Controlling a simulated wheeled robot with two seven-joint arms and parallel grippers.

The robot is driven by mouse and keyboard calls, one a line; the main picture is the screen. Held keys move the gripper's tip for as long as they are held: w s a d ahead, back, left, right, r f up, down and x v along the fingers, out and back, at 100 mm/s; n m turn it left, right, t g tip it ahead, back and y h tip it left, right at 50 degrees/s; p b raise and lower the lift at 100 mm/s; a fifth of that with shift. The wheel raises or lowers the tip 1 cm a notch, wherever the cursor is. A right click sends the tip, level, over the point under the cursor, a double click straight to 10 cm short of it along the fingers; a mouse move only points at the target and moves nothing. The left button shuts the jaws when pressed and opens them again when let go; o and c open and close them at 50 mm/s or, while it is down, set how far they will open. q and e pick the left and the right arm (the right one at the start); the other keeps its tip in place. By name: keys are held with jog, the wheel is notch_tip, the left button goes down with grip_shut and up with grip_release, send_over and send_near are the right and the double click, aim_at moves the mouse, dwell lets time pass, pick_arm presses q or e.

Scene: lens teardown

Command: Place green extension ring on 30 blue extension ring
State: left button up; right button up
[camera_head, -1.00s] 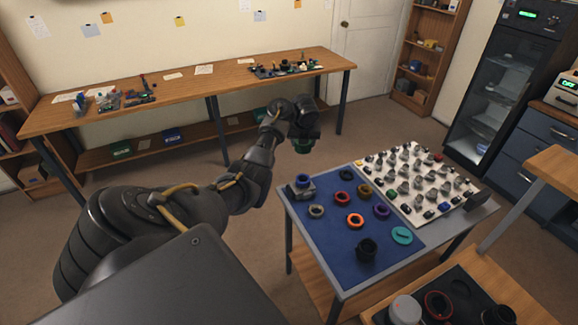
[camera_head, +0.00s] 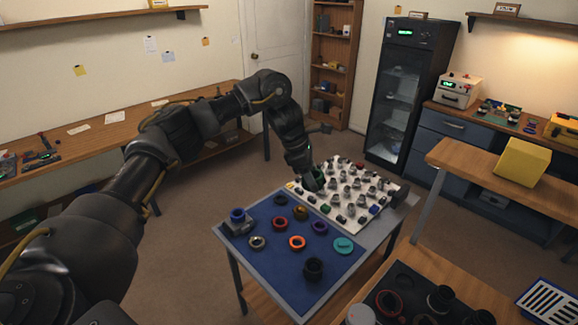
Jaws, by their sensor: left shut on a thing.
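My left gripper (camera_head: 314,183) is over the far left part of the white board, pointing down. It is shut on the green extension ring (camera_head: 318,187), of which only a little shows between the dark fingers. I cannot tell whether the ring touches anything below. A small blue piece (camera_head: 374,209) also stands on the board. No number 30 is readable, so which is the 30 blue ring is unclear. My right gripper is not in view.
The white board (camera_head: 352,228) carries several small grey and coloured parts. The blue mat (camera_head: 270,265) holds an orange ring (camera_head: 297,242), a purple ring (camera_head: 320,227), a teal ring (camera_head: 343,245) and a black cylinder (camera_head: 314,268). A dark tray (camera_head: 410,285) is at front right.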

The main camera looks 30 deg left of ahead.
pick_arm(q)
jog(key=s+d+r+m+g, duration=0.1)
jog(key=s+d+m+g, duration=0.1)
jog(key=s+d+m, duration=0.4)
jog(key=s+d+m+g, duration=0.2)
jog(key=s+d+m, duration=0.15)
jog(key=d, duration=0.55)
jog(key=s+a+f+m+b, duration=0.1)
jog(key=s+a+f+b, duration=0.3)
jog(key=f, duration=0.3)
jog(key=s+a+f+m+g+b, duration=0.1)
jog(key=s+a+f+m+b, duration=0.1)
jog(key=s+a+f+b, duration=0.3)
notch_tip(320, 180, down, 3)
jog(key=shift+s+a+r+y+b, duration=0.1)
jog(key=shift+s+a+y+b, duration=0.15)
jog(key=shift+b, duration=0.45)
jog(key=shift+d, duration=0.1)
